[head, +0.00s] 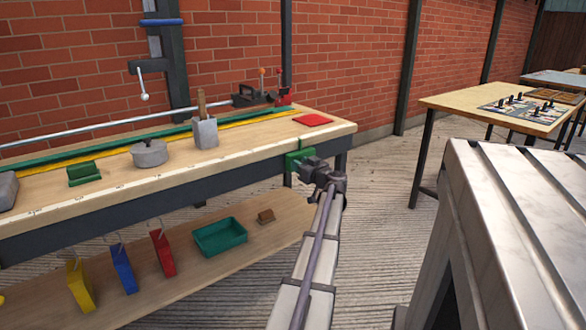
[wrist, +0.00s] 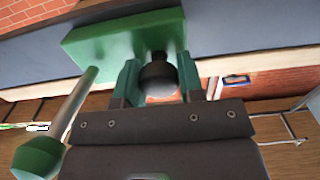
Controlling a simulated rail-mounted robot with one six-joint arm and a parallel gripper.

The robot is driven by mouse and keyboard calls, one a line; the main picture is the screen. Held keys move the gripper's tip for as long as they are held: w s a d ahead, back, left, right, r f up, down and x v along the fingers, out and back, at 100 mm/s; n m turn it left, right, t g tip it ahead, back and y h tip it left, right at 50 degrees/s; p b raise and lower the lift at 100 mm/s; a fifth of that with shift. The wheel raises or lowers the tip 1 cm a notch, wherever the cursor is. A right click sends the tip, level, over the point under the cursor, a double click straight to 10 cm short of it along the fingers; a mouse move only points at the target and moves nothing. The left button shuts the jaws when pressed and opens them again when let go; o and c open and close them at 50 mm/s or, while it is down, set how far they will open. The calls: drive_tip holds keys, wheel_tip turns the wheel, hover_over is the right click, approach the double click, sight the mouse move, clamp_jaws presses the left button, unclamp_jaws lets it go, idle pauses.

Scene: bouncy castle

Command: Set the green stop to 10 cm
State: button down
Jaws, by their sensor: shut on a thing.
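A green block (head: 297,158) sits at the front edge of the workbench, near its right end. In the wrist view the green block (wrist: 120,42) carries a round black knob (wrist: 158,78) and a metal rod with a green ball end (wrist: 38,158). My gripper (head: 308,166) reaches it from the front right; its teal fingers (wrist: 157,82) are shut on the black knob. A separate small green piece (head: 84,173) lies on the bench top at the left. I cannot tell from shape alone which is the stop. Scale marks along the bench's front edge are too small to read.
The workbench (head: 240,148) holds a grey pot (head: 149,153), a grey holder (head: 204,133) and a red pad (head: 313,119). The lower shelf (head: 180,262) bears a teal tray (head: 220,237). Another table (head: 465,100) stands at the right; floor between is clear.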

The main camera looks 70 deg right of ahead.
drive_tip(key=s+d, duration=0.6)
drive_tip(key=d, duration=0.3)
drive_tip(key=shift+s+d, duration=0.25)
drive_tip(key=c, duration=0.8)
unclamp_jaws()
drive_tip(key=v, duration=1)
drive_tip(key=shift+s+a, duration=0.3)
